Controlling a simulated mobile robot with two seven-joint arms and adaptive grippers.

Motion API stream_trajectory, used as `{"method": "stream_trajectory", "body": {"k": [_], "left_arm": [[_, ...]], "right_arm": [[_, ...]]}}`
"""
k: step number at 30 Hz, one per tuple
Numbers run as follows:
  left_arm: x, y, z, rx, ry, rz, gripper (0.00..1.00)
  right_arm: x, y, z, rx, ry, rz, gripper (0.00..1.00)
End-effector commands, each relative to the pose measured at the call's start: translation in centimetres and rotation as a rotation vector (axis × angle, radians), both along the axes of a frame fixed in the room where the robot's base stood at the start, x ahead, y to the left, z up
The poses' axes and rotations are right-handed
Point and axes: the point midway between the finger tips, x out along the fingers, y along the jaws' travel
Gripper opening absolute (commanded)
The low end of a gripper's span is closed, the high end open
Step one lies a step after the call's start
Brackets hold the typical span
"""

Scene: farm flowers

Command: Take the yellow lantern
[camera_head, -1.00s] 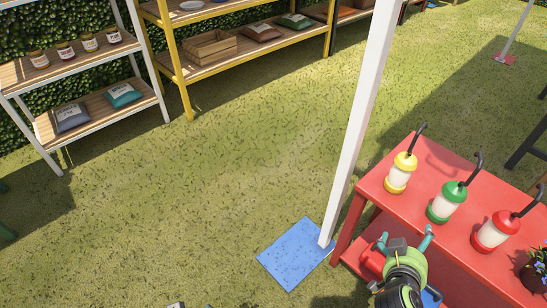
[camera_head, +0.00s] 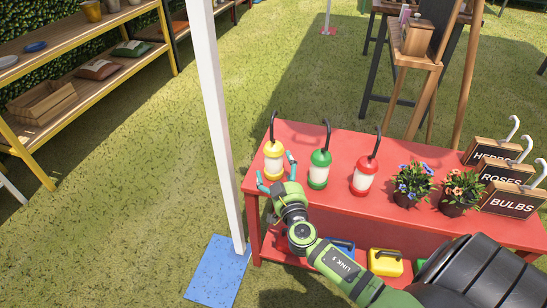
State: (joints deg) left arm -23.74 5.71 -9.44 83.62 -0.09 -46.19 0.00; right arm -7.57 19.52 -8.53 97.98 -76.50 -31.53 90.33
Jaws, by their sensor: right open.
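The yellow lantern (camera_head: 273,158), with a white body and a black hooked handle, stands upright at the left end of the red table (camera_head: 330,143). My right gripper (camera_head: 277,176) is open at the table's front left. Its teal fingers show on either side of the lantern's lower part, one to the left and one to the right. I cannot tell whether either finger touches it. A green lantern (camera_head: 319,168) and a red lantern (camera_head: 364,175) stand to its right. My left gripper is not in view.
Two flower pots (camera_head: 408,185) and signs (camera_head: 505,173) fill the table's right part. A white post (camera_head: 215,110) on a blue base plate (camera_head: 218,272) rises just left of the table. A yellow box (camera_head: 385,262) sits on the lower shelf. Grass left of the post is clear.

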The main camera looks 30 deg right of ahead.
Motion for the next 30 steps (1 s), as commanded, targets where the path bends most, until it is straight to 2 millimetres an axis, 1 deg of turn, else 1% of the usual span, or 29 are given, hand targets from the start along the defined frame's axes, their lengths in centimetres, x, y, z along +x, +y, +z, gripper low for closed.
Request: {"method": "stream_trajectory", "body": {"k": [6,10,13,19,20,21,23,24,30], "left_arm": [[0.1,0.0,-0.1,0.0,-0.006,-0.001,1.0],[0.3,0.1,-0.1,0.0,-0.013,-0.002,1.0],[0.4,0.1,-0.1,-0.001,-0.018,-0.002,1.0],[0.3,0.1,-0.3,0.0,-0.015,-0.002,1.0],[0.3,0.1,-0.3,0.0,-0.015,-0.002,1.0],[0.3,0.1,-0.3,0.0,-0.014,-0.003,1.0],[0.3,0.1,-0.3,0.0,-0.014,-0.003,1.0],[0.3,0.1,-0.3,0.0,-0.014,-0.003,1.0],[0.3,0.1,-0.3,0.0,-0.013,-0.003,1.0]], "right_arm": [[2.5,-1.7,-0.5,-0.006,0.0,-0.002,1.0],[4.0,-2.2,-0.5,-0.003,-0.001,-0.001,1.0],[4.4,-2.4,-0.6,-0.001,0.0,-0.001,1.0],[4.5,-2.4,-0.6,-0.001,0.0,-0.001,1.0],[4.5,-2.4,-0.6,-0.001,0.0,-0.001,0.92],[4.5,-2.4,-0.6,-0.001,0.0,-0.001,0.76],[4.5,-2.4,-0.6,-0.001,0.0,-0.001,0.52],[4.5,-2.4,-0.6,-0.001,0.0,0.0,0.36],[4.4,-2.4,-0.8,-0.002,0.004,-0.001,0.34]]}}
